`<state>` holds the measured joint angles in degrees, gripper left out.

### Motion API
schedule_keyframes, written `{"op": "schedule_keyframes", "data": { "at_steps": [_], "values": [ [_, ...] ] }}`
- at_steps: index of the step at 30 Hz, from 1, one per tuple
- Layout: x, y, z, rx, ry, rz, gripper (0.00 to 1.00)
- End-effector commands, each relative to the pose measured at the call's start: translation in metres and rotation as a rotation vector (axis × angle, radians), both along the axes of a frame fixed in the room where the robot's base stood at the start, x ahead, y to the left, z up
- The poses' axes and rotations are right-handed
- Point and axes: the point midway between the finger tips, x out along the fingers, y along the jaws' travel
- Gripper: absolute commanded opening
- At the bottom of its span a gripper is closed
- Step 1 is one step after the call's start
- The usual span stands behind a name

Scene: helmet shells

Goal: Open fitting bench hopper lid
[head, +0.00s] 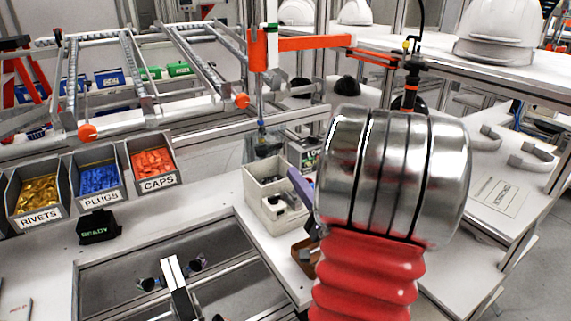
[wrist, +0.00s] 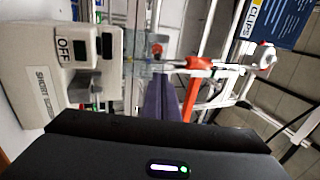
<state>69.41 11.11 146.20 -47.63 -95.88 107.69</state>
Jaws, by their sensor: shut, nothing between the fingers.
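I cannot make out a hopper lid for certain in either view. A cream box with an open-looking top (head: 268,205) stands on the white bench in the head view, left of my arm. A cream housing (wrist: 28,75) with "OFF" and "SHORT" labels fills the left of the wrist view. My gripper shows its purple fingers (wrist: 166,104) together and empty in the wrist view, right of that housing and apart from it in the picture. In the head view a purple finger (head: 300,187) shows beside the cream box. My silver and red arm hides the rest.
Bins of rivets (head: 38,194), plugs (head: 98,178) and caps (head: 152,162) stand at the left. A black "READY" block (head: 98,228) sits before them. An orange-red arm fixture (head: 300,43) stands behind. White helmets (head: 496,32) rest on the back-right shelf.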

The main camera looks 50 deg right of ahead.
Motion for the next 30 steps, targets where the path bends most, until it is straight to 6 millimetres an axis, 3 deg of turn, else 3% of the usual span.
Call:
{"op": "schedule_keyframes", "data": {
  "at_steps": [24,30],
  "values": [
    [0.102,-0.029,0.039,0.001,0.001,0.004,0.00],
    [0.118,-0.035,0.046,0.001,0.000,0.001,0.00]
  ]
}}
